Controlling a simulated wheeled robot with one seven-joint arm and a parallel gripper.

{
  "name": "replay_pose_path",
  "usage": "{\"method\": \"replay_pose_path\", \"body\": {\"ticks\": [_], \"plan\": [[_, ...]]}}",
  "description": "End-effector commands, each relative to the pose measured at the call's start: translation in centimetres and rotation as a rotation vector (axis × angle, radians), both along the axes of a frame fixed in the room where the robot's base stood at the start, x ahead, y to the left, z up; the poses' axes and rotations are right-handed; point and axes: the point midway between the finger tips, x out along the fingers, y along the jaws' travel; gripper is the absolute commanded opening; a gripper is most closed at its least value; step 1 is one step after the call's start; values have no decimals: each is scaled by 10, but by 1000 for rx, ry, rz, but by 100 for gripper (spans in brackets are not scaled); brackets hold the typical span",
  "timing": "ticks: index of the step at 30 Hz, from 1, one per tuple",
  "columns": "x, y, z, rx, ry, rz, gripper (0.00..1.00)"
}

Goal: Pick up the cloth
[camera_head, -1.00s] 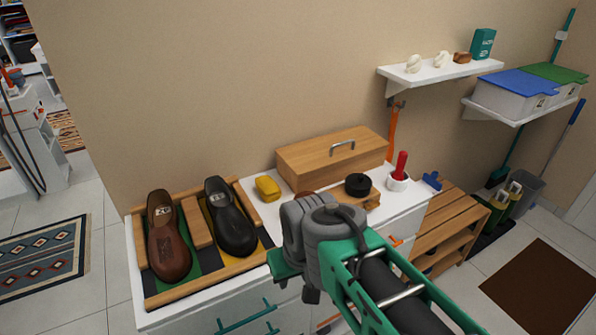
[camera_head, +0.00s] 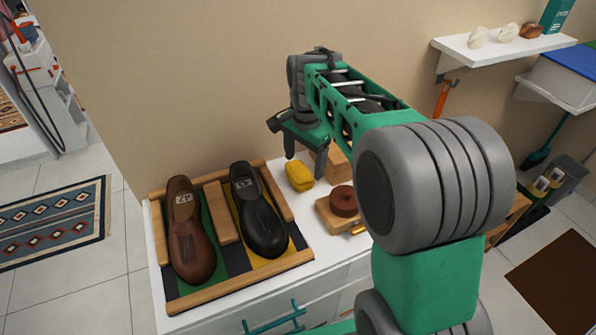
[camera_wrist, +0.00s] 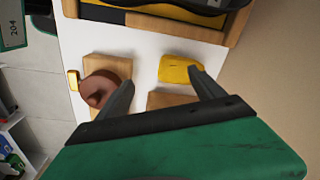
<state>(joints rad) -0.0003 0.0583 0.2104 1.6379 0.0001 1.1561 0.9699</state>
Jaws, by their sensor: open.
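A yellow folded cloth (camera_head: 299,175) lies on the white cabinet top, just right of the shoe tray. It also shows in the wrist view (camera_wrist: 180,70), ahead of the fingertips and closer to the right finger. My gripper (camera_head: 306,160) hangs above the counter by the cloth, pointing down. In the wrist view my gripper (camera_wrist: 160,82) has its two fingers spread wide with nothing between them. I cannot tell its exact height above the cloth.
A wooden tray (camera_head: 240,281) holds a brown shoe (camera_head: 190,235) and a black shoe (camera_head: 258,215). A wooden block with a brown round tin (camera_head: 343,200) stands right of the cloth. A wooden box (camera_head: 338,165) is behind, partly hidden by my arm. The wall is close behind.

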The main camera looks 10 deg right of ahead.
Motion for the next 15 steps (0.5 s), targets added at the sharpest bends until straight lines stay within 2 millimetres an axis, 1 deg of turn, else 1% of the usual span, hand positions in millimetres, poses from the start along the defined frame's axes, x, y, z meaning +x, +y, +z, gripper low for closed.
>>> {"method": "replay_pose_path", "body": {"ticks": [1,3,6,8,15], "plan": [[21,-1,-8,7,28,-105,82],[43,-1,-18,12,54,-242,88],[61,0,-27,15,74,-364,96],[65,0,-32,15,80,-398,100],[65,1,-63,15,83,-408,100]]}}
